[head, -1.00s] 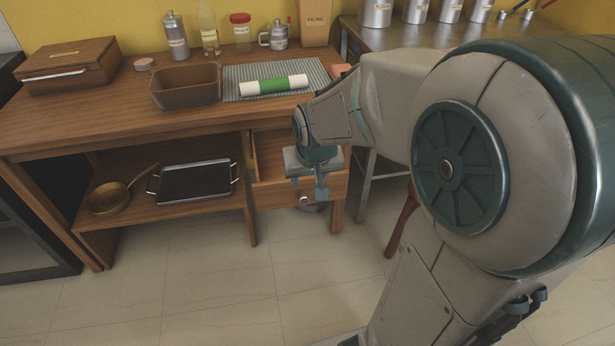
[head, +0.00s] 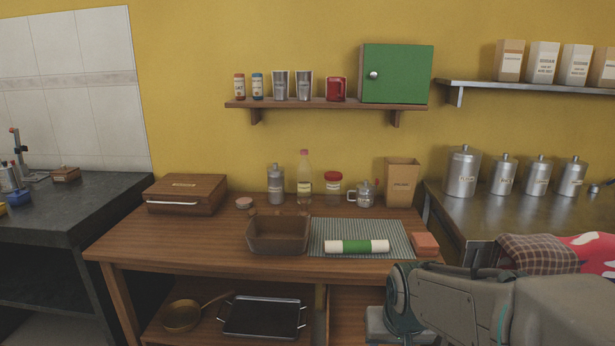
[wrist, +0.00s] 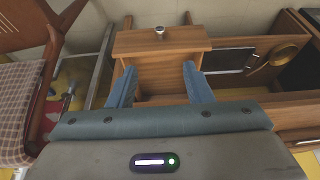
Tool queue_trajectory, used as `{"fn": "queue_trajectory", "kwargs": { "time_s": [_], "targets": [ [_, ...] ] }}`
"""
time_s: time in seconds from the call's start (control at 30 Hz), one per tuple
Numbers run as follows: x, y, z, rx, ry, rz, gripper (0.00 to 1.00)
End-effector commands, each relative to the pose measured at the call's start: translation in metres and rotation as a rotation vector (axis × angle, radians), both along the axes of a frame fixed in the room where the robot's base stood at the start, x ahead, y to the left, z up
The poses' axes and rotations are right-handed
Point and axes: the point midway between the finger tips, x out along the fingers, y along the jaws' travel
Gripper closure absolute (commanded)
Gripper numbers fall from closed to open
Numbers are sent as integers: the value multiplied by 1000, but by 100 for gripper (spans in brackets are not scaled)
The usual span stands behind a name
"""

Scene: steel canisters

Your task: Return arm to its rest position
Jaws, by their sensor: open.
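My gripper (wrist: 158,90) shows in the wrist view with its two blue fingers spread apart and nothing between them. Beyond the fingers is a wooden drawer (wrist: 160,43) with a round metal knob, pulled out from the table. In the head view my arm is at the lower right, in front of the wooden table's right end. The gripper's fingers are outside the head view. The wooden table (head: 190,235) bears a brown bin (head: 278,238) and a green and white roll (head: 357,246) on a striped mat.
A wooden box (head: 187,194), bottles and jars stand on the table. The shelf under it holds a pan (head: 182,316) and a black tray (head: 262,317). Steel canisters (head: 462,172) stand on the right counter. A chair (wrist: 24,110) is at the left in the wrist view.

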Motion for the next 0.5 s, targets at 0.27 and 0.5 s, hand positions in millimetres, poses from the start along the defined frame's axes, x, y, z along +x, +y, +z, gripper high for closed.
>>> {"fn": "queue_trajectory", "kwargs": {
  "time_s": [0.27,0.5],
  "targets": [
    [-42,2,97,3,37,16,54],
    [-76,5,161,3,70,32,54]
  ]
}}
